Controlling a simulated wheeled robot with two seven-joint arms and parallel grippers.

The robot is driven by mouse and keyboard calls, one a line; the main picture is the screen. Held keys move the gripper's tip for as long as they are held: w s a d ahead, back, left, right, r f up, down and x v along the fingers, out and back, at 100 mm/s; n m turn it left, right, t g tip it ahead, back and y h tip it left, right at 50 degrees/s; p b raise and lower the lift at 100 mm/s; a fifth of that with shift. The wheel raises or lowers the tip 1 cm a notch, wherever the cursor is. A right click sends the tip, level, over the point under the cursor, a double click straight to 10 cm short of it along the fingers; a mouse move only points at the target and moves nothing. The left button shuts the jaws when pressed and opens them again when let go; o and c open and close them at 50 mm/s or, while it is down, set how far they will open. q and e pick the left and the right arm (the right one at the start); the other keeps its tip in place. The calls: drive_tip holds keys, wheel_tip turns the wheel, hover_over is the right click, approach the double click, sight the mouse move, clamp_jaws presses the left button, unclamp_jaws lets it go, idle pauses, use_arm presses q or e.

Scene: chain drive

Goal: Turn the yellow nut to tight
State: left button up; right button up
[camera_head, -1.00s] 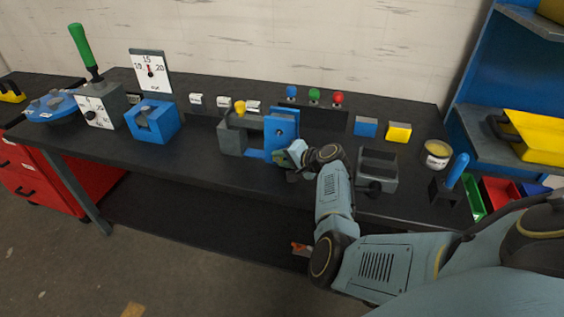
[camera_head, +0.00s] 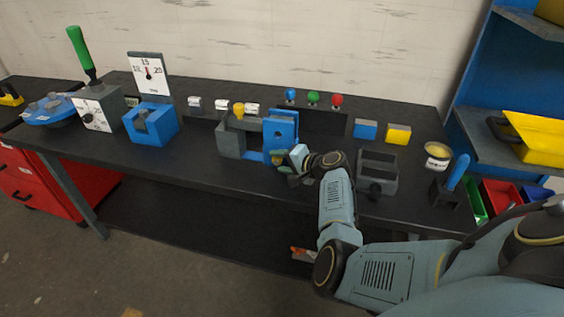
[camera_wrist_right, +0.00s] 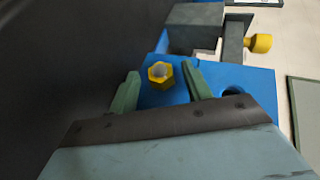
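The yellow nut (camera_wrist_right: 161,75) shows in the right wrist view as a hexagon on the face of a blue block (camera_wrist_right: 238,82), with a grey rounded end in its middle. My right gripper (camera_wrist_right: 162,85) has its two green fingers apart, one on each side of the nut, with gaps to it. I cannot tell the fingers' depth relative to the nut. In the head view my right gripper (camera_head: 284,165) is at the front of the blue block (camera_head: 280,132), and the nut is hidden there. My left gripper is not in view.
A grey block (camera_head: 231,140) with a yellow knob (camera_head: 239,109) stands left of the blue block. A grey open box (camera_head: 377,172) is close on the right of my wrist. A blue block (camera_head: 151,123) and a dial box (camera_head: 97,110) with a green-handled lever stand farther left.

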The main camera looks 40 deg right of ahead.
drive_tip(key=p+v, duration=0.2)
drive_tip(key=v, duration=1.1)
drive_tip(key=shift+s, duration=0.2)
drive_tip(key=shift+d, duration=0.1)
